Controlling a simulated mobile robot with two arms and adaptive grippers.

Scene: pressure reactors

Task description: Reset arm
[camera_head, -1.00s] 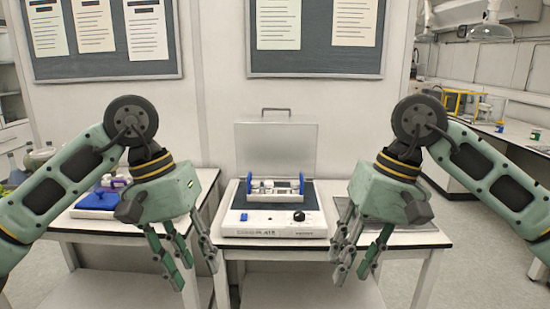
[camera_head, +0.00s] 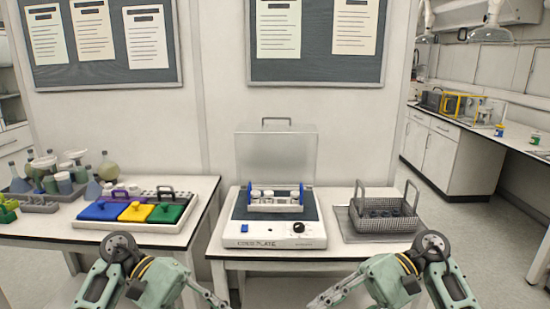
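My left arm (camera_head: 128,277) is low at the bottom left of the head view, below the front edge of the left table. Its fingers point right, and one finger shows near the bottom edge; the rest is cut off. My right arm (camera_head: 412,275) is low at the bottom right, in front of the right table, with a finger reaching left. Most of both grippers is out of the frame, so I cannot tell whether they are open or shut. Nothing is seen held in them.
The right table holds a white plate device (camera_head: 274,240) with a raised clear lid (camera_head: 277,155) and a rack of vials (camera_head: 275,198). A wire basket (camera_head: 383,214) stands beside it. The left table holds blue (camera_head: 100,210), yellow (camera_head: 137,212) and green (camera_head: 168,214) lidded blocks, plus flasks (camera_head: 108,169).

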